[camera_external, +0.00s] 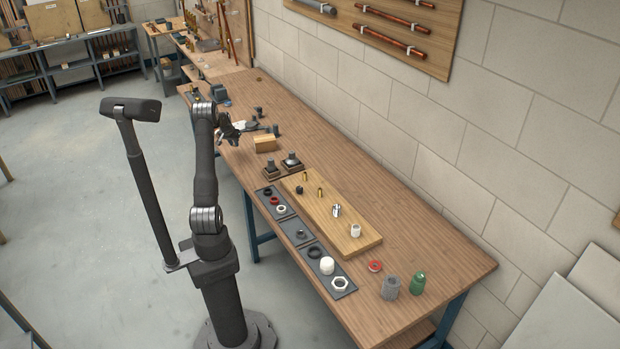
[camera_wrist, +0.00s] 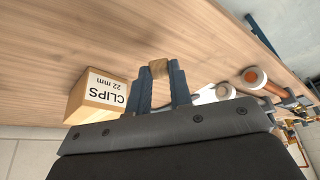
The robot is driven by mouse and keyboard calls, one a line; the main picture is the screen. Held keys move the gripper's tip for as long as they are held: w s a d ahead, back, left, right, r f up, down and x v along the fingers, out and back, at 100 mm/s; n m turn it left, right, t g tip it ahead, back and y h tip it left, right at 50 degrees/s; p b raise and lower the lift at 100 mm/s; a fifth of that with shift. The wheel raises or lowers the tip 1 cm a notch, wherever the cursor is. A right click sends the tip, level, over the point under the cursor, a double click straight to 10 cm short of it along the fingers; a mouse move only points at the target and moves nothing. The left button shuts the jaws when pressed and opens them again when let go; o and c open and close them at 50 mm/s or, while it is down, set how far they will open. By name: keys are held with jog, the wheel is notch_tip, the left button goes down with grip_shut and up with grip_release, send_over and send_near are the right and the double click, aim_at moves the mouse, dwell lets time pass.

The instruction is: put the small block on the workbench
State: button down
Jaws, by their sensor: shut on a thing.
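In the wrist view a small wooden block (camera_wrist: 158,68) is between the fingertips of my gripper (camera_wrist: 160,76). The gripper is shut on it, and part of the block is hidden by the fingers. In the external view my gripper (camera_external: 230,132) is over the far part of the wooden workbench (camera_external: 425,245), near its left edge. The block is too small to make out there. I cannot tell how far the block is from the bench top.
A cardboard clips box (camera_wrist: 98,97) is beside the fingers; it also shows in the external view (camera_external: 265,143). Dark fittings (camera_external: 291,160), a wooden board with fittings (camera_external: 345,230) and grey trays (camera_external: 328,271) are nearer. The wall side of the bench is clear.

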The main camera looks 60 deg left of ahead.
aim_at(236, 152)
jog(key=shift+f, duration=1.8)
jog(key=shift+f, duration=0.1)
jog(key=c, duration=1.3)
grip_release()
jog(key=v, duration=1.2)
jog(key=shift+w, duration=0.1)
jog(key=x, duration=1.1)
jog(key=shift+f, duration=0.35)
jog(key=shift+w+a+r, duration=0.1)
jog(key=shift+a, duration=0.1)
jog(key=shift+d+r, duration=0.1)
jog(key=shift+r, duration=1.05)
